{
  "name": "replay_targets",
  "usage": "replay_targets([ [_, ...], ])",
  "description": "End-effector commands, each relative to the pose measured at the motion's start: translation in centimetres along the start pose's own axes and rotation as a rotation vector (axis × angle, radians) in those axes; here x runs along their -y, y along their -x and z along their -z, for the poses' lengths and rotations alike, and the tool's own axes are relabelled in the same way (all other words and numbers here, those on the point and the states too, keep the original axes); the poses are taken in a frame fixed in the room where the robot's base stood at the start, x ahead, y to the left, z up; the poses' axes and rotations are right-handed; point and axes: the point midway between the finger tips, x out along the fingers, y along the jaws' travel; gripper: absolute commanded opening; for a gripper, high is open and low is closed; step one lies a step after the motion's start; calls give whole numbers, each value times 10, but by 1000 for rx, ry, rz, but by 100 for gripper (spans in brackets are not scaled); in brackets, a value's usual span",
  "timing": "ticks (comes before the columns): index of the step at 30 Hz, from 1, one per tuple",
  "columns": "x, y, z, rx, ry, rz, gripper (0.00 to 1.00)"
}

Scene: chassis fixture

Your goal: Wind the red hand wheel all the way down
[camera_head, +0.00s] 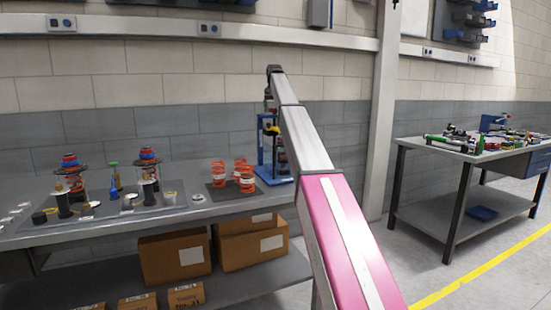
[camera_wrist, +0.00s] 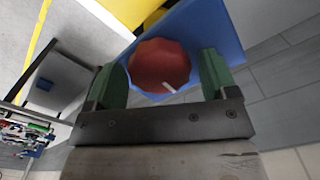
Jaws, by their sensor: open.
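The red hand wheel (camera_wrist: 158,60) shows in the wrist view, many-sided, with a white mark near its lower edge. A blue plate (camera_wrist: 222,28) of the press lies behind it. My gripper (camera_wrist: 164,62) is open, with one green finger on either side of the wheel. The left finger looks very close to the rim and a small gap shows at the right; I cannot tell if either touches. In the head view, the blue press frame (camera_head: 262,150) stands at the bench's right end, with my arm partly in front. The wheel cannot be made out there.
Orange-red coils (camera_head: 218,174) stand on a dark mat left of the press. Stacked parts (camera_head: 148,164) stand farther left on the bench (camera_head: 150,222). Cardboard boxes (camera_head: 174,257) sit on the shelf below. A second table (camera_head: 445,153) with tools stands right, past a pillar.

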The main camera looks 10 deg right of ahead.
Motion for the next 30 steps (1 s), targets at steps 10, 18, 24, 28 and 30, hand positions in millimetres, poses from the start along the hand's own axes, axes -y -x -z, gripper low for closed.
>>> replay_targets([
  [10, -2, 0, -1, 10, 757, -6, 79],
  [18, -2, 0, -1, 11, 978, -5, 79],
  [24, -1, 0, -1, 11, 1080, -4, 79],
  [28, -2, 0, -1, 11, 1116, -4, 79],
  [30, -2, 0, -1, 11, 1162, -3, 79],
])
